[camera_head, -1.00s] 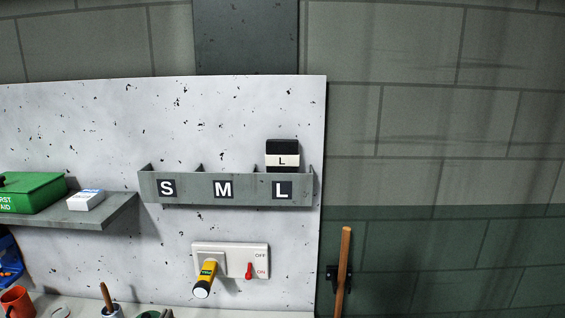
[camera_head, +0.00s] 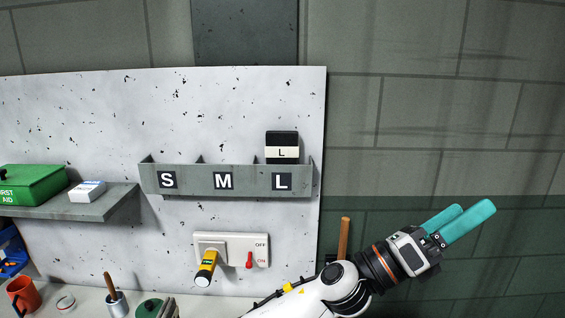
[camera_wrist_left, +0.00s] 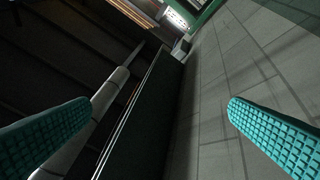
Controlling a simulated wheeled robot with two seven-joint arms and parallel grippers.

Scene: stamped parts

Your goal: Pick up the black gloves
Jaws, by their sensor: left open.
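The black gloves (camera_head: 282,139) look like a folded black bundle with a white band marked L. They stand upright in the L compartment of a grey wall rack (camera_head: 205,187), with their lower part hidden behind its front. My left gripper (camera_head: 477,208) has teal fingers and is to the right of the rack and lower in the head view, pointing up and right, away from the gloves. Its fingers are apart and empty, and they show at both sides of the left wrist view (camera_wrist_left: 160,125). The gloves are not in the wrist view. My right gripper is not in view.
The S and M compartments show nothing above their fronts. Below is a switch panel (camera_head: 232,247) with a yellow-black plug (camera_head: 206,268). A shelf (camera_head: 100,208) at left holds a green first aid box (camera_head: 32,185) and a white box (camera_head: 87,191). A wooden handle (camera_head: 344,238) stands behind my arm.

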